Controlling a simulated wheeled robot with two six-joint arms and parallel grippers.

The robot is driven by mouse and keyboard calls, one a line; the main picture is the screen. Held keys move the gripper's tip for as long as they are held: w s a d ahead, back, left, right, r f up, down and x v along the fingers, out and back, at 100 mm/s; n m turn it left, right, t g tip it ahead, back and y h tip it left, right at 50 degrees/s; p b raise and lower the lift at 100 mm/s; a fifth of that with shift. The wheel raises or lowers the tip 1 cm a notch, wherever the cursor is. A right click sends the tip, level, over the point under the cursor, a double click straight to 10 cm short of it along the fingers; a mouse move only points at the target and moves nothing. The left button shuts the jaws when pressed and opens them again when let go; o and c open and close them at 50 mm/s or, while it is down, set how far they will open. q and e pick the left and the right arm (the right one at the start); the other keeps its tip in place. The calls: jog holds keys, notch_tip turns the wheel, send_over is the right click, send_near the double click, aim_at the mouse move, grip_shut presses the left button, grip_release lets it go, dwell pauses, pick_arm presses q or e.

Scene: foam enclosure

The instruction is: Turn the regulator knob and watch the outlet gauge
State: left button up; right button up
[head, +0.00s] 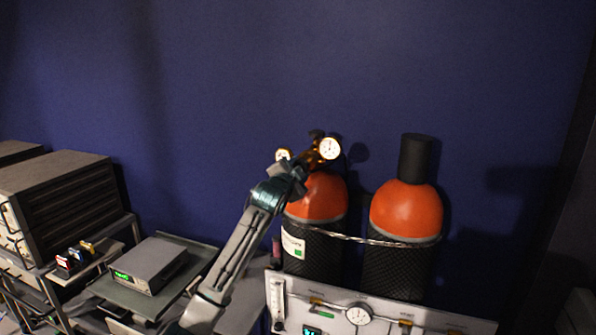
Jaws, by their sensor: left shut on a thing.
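A brass regulator (312,159) sits on top of the left orange-topped gas cylinder (318,198). It carries two round white-faced gauges, a larger gauge (330,148) on the right and a smaller gauge (284,155) on the left. The needles are too small to read, and I cannot tell which is the outlet gauge. My left gripper (294,171) is at the front of the regulator, between and just below the gauges, shut on the regulator knob, which it hides. My right gripper is not in view.
A second cylinder (405,212) with a black cap stands to the right, behind a chain (365,239). A white panel (385,324) with a dial is in front. A grey instrument (150,264) and racks stand at left. The blue wall is close behind.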

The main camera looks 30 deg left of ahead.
pick_arm(q)
jog(key=m, duration=0.6)
jog(key=shift+m, duration=0.3)
dwell(0.5)
jog(key=o, duration=1)
jog(key=b+v, duration=0.5)
jog(key=v, duration=0.5)
jog(key=shift+s+b, duration=0.3)
jog(key=shift+s, duration=0.05)
jog(key=shift+d, duration=0.15)
